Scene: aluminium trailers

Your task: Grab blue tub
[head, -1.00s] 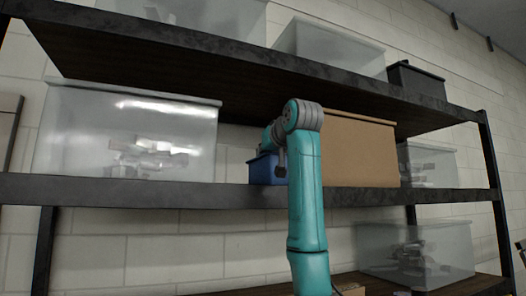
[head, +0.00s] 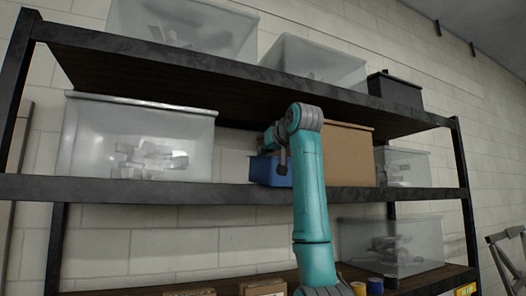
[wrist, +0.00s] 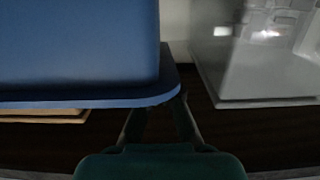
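The blue tub (head: 263,171) stands on the middle shelf, between a large clear bin and a brown box. In the head view my teal arm and its wrist hide its right part. In the wrist view the blue tub (wrist: 75,45) fills the upper left, with its rim (wrist: 100,102) running across close to my gripper (wrist: 160,112). The gripper's fingers meet the rim near a corner and look closed on it. The rim partly hides the fingertips. The tub looks level, at the shelf's front edge.
A clear bin (head: 140,140) stands left of the tub, and a brown cardboard box (head: 348,153) stands to its right behind my arm. The dark shelf above (head: 230,77) hangs low over them. A folding chair (head: 508,262) stands at the lower right.

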